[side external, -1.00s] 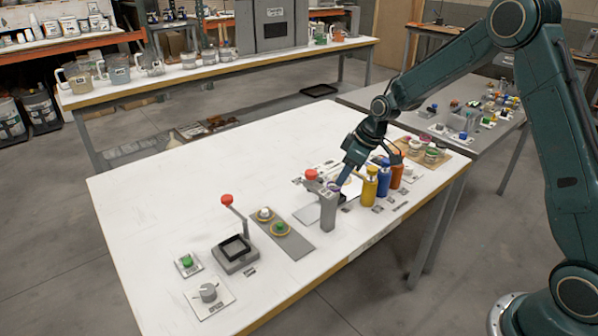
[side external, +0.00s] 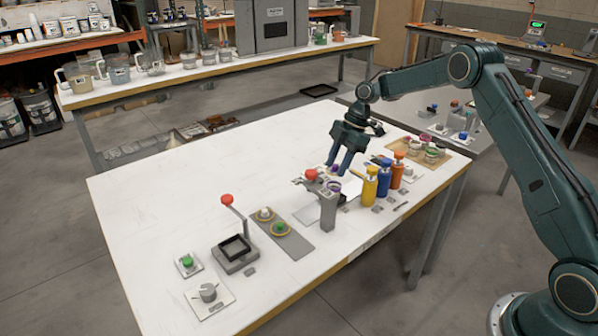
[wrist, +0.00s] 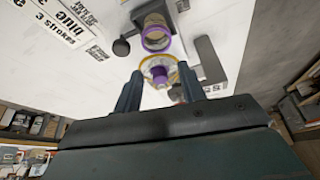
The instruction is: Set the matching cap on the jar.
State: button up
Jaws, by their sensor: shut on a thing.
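My gripper (side external: 335,173) is above the white table, beside the grey stand with a red knob. In the wrist view its two fingers (wrist: 160,72) are shut on a cap (wrist: 160,83) with a purple knob and a pale, yellow-edged disc. The cap also shows small in the side view (side external: 331,169). A jar (wrist: 155,35) with a purple band lies just beyond the cap in the wrist view; the two look apart. In the side view the purple-rimmed jar (side external: 334,186) is partly hidden behind the stand's head.
The grey stand (side external: 328,208) is close to the jar. Yellow (side external: 369,187), blue (side external: 384,178) and orange (side external: 398,171) bottles stand to the right. A grey strip (side external: 290,242) holds two other caps, one green-knobbed.

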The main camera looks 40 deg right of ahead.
jog(key=shift+f, duration=0.2)
jog(key=shift+f, duration=1.65)
jog(key=shift+f, duration=0.5)
dwell(2.0)
jog(key=o, duration=1.5)
jog(key=shift+r, duration=0.1)
jog(key=shift+r, duration=2.4)
